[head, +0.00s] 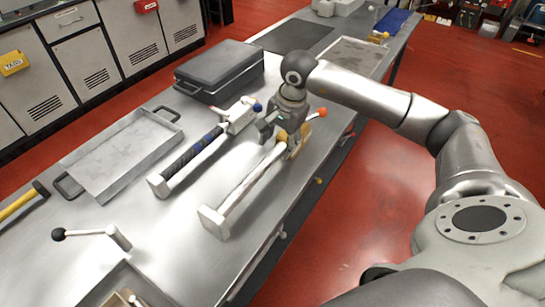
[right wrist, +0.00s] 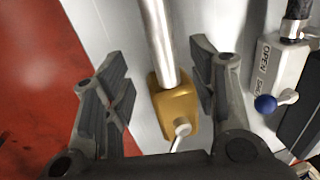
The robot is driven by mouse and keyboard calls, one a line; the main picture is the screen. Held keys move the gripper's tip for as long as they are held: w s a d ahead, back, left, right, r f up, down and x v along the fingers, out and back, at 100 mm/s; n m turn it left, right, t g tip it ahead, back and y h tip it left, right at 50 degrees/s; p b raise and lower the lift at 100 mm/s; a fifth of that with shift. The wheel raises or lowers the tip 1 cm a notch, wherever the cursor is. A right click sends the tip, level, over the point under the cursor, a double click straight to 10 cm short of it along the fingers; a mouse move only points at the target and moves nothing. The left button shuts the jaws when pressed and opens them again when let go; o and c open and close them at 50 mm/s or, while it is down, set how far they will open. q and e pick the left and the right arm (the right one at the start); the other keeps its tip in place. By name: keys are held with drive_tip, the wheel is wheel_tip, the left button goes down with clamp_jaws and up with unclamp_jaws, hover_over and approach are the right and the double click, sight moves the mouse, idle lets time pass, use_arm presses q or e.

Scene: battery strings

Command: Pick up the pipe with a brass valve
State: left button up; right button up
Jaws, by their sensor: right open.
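The pipe (head: 247,187) with a brass valve (head: 306,131) lies on the metal bench, a white block at its near end and an orange-tipped lever at the valve. My right gripper (head: 281,137) is over its valve end and partly hides it. In the right wrist view the gripper (right wrist: 160,72) is open, with one finger on each side of the pipe (right wrist: 157,38) and the brass valve (right wrist: 176,103). Nothing is held; I cannot tell how high the fingers are above the bench. My left gripper is not in view.
A second pipe (head: 190,155) with dark wrapping and a blue-knobbed white valve (head: 239,116) lies close alongside. A grey case (head: 218,70) and a shallow metal tray (head: 122,153) are farther left. A black-knobbed lever (head: 90,233) is near the front. The bench edge is right of the pipe.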

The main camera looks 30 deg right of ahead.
sight(273, 152)
drive_tip(key=f, duration=0.2)
drive_tip(key=w+f+p, duration=0.1)
drive_tip(key=f, duration=0.1)
drive_tip(key=shift+w+a+f, duration=0.15)
drive_tip(key=shift+a+f, duration=0.05)
drive_tip(key=shift+f, duration=0.15)
drive_tip(key=shift+w+f, duration=0.1)
drive_tip(key=shift+f, duration=0.45)
clamp_jaws()
drive_tip(key=shift+w+r, duration=0.15)
drive_tip(key=shift+r, duration=0.05)
